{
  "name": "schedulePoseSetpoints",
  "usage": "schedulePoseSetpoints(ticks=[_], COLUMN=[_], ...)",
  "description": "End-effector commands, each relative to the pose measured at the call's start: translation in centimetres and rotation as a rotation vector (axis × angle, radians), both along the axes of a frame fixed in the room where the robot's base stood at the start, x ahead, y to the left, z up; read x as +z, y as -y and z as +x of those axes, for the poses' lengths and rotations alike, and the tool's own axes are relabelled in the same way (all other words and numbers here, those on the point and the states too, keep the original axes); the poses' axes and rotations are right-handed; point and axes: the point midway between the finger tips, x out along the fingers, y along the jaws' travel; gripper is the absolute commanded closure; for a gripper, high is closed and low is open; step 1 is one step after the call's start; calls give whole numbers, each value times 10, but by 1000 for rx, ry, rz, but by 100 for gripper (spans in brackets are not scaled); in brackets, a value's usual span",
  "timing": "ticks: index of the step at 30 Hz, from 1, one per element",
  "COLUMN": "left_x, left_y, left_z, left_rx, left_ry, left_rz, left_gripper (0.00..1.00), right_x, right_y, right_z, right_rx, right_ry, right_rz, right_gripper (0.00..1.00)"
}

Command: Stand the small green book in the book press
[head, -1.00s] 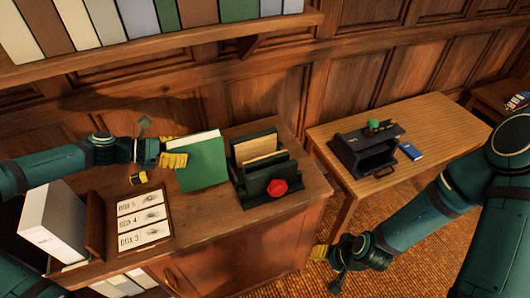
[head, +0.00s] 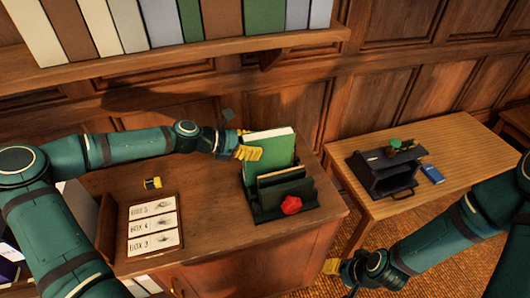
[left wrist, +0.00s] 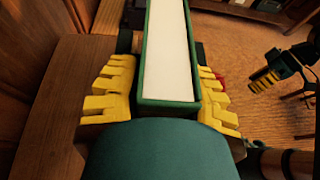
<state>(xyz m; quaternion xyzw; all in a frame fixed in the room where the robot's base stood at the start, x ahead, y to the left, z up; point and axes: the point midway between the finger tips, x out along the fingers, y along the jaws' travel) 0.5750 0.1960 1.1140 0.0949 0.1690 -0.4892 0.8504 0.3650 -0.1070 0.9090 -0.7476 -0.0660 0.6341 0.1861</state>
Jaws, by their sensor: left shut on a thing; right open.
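The small green book (head: 270,146) stands about upright at the back of the book press (head: 313,212), a dark green rack with upright panels and a red knob (head: 291,205) in front. The book's lower part is hidden behind the panels, so I cannot tell whether it rests on the base. My left gripper (head: 247,150) is shut on the book's left side. In the left wrist view the book's white page edge (left wrist: 168,50) shows between the yellow fingers. My right gripper (head: 331,267) is low, off the desk's right front side, open and clear of the press.
A label board with three box cards (head: 153,226) and a small yellow-and-black item (head: 152,183) lie left of the press. A side table (head: 430,200) at right holds a dark box (head: 385,172) and a blue book (head: 432,174). A shelf of books (head: 160,50) runs above.

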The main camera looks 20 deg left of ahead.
Motion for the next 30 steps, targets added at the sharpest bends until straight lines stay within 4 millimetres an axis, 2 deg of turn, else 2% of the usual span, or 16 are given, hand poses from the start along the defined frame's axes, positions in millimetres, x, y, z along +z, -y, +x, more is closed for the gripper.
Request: schedulePoseSetpoints(ticks=[1, 10, 18, 26, 27, 28, 30], left_x=[2, 2, -31, -34, -36, -36, -36], left_y=[8, 28, 27, 27, 26, 26, 26], left_z=[4, 16, 16, 16, 15, 15, 15], left_rx=[-4, -2, 0, 0, 1, 1, 1], left_ry=[3, 2, 1, 1, -2, -2, -2], left_rz=[-2, -3, -3, -1, 0, 0, 0], left_gripper=[100, 100, 100, 100, 48, 38, 38], right_x=[1, 1, 1, 1, 1, 1, 1], right_y=[0, 0, 0, 0, 0, 0, 0], right_z=[0, 0, 0, 0, 0, 0, 0], right_rx=[0, 0, 0, 0, 0, 0, 0], right_ry=[0, 0, 0, 0, 0, 0, 0], right_rz=[0, 0, 0, 0, 0, 0, 0], right_gripper=[53, 53, 53, 53, 53, 53, 53])
